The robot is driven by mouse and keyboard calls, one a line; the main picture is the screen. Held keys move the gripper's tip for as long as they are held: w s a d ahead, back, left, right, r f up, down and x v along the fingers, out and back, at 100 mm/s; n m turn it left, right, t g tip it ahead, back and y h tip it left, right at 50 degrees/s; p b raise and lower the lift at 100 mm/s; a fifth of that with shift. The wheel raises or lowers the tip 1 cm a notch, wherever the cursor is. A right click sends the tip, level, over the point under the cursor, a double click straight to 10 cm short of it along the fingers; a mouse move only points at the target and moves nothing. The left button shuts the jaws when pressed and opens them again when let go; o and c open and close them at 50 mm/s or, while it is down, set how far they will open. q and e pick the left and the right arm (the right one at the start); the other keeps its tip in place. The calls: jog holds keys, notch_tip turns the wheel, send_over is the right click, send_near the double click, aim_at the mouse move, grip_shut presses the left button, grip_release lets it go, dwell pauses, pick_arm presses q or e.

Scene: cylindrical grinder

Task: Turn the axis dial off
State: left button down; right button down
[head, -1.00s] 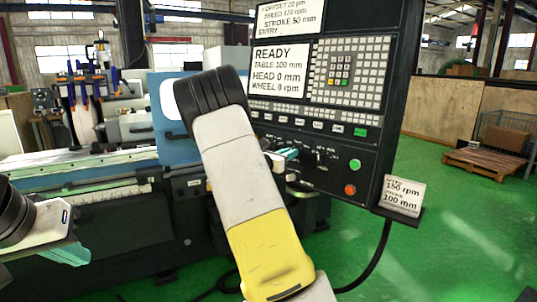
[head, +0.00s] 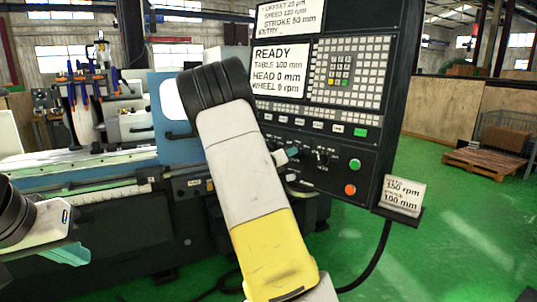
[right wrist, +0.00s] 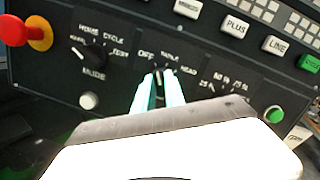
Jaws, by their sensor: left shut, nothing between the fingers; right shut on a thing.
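The axis dial (right wrist: 159,88) is a small dark knob on the black panel, with OFF, a middle label and HEAD above it in the right wrist view. My right gripper (right wrist: 159,90) has its pale teal fingers on both sides of this dial and is shut on it. The fingers hide much of the knob, so its exact pointer direction is hard to tell. In the head view my right gripper (head: 287,155) is at the lower panel, partly behind my own forearm. My left gripper (head: 70,254) is shut and empty at the lower left, away from the panel.
The mode dial (right wrist: 92,52) and a red emergency knob (right wrist: 38,33) are left of the axis dial. Another dial (right wrist: 222,88) is close on its right. A green button (head: 354,163) and an orange-red button (head: 350,190) sit further right. The display (head: 279,71) reads READY.

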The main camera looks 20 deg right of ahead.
jog(key=shift+n, duration=1)
jog(key=c, duration=1.4)
grip_release()
jog(key=v, duration=0.8)
jog(key=shift+d, duration=0.1)
